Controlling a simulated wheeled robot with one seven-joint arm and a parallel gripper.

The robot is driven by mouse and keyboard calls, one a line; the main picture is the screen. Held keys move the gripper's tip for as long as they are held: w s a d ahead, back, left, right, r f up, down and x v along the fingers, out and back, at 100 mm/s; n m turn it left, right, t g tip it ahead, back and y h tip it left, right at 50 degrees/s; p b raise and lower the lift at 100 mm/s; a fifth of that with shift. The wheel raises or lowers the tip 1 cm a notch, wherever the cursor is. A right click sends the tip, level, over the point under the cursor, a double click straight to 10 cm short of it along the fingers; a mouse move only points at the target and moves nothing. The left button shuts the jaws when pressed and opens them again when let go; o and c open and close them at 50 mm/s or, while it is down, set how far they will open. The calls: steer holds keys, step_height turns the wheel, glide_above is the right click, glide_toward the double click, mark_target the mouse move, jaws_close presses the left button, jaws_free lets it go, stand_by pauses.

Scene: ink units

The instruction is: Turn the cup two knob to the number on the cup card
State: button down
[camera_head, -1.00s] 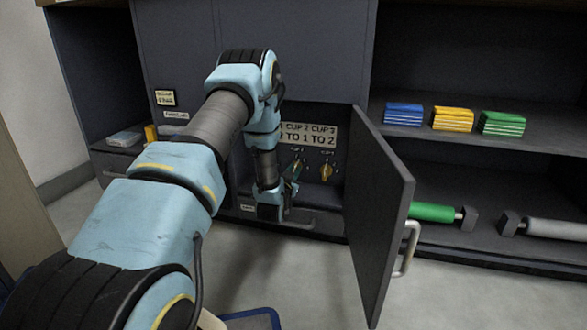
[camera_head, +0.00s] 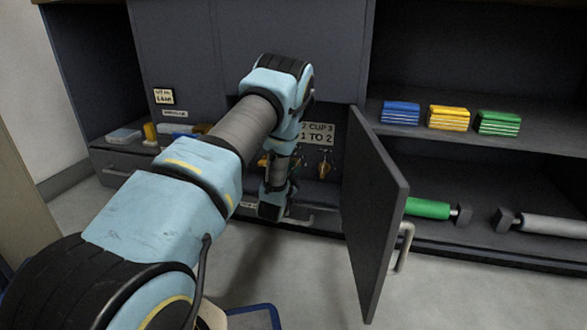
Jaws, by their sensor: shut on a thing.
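The cup card (camera_head: 319,134) is on the back of the open compartment, partly covered by my arm; I can read "2 CUP 3" and "1 TO 2" on it. Another yellow knob (camera_head: 263,160) shows to the left of my wrist. The cup two knob sits between them, mostly hidden behind my gripper (camera_head: 293,186). My gripper is small and dark in this view and is shut at that knob. The knob's pointer and its number cannot be read.
An open door (camera_head: 373,215) with a handle stands to the right of the compartment. A drawer handle runs below my gripper. Blue, yellow and green stacks (camera_head: 448,117) and rollers (camera_head: 430,208) lie on the right shelves. Small items lie in the left bay.

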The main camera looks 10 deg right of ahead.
steer(key=c, duration=0.8)
jaws_free()
steer(key=shift+c, duration=0.2)
steer(key=shift+s, duration=0.1)
steer(key=p+v, duration=0.4)
steer(key=v, duration=0.6)
steer(key=shift+s+a, duration=0.15)
steer(key=shift+s, duration=0.2)
